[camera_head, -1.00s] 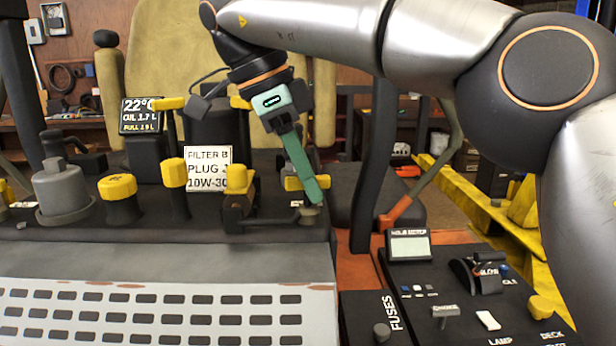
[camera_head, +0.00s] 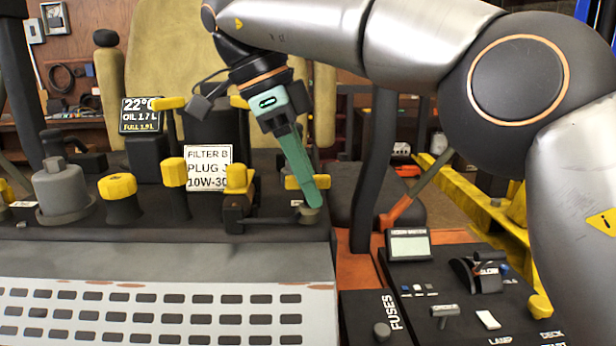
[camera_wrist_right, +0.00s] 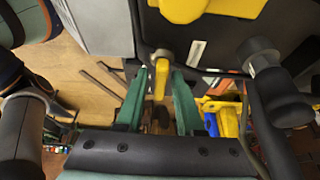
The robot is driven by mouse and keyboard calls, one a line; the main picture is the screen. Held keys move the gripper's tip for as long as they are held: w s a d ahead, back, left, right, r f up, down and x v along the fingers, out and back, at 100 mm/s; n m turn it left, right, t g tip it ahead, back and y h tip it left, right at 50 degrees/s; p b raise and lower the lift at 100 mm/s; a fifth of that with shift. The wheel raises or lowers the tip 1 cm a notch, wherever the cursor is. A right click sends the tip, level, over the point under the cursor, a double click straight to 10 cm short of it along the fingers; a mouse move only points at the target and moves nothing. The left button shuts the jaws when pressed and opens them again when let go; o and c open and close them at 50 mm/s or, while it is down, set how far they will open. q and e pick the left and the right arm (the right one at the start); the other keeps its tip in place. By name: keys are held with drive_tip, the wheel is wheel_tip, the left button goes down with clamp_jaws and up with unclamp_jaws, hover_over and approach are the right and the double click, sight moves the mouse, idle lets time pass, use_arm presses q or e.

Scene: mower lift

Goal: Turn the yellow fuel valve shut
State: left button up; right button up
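A yellow lever (camera_wrist_right: 160,74) with a round hub shows in the right wrist view, between the two green fingers of my right gripper (camera_wrist_right: 160,98). The fingers stand apart, with a gap on both sides of the lever. A yellow bar handle (camera_head: 294,183) is partly hidden behind the fingers. I cannot tell for certain which of these is the fuel valve. My left gripper is not in view.
Several yellow-capped parts (camera_head: 119,187) stand along the deck to the left, near a white label (camera_head: 208,168). A control panel (camera_head: 470,300) with switches lies to the right. A dark upright post (camera_head: 375,170) stands close to the right of my gripper.

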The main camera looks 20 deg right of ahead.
drive_tip(key=shift+o, duration=0.5)
drive_tip(key=shift+r+n, duration=0.1)
drive_tip(key=shift+n, duration=0.3)
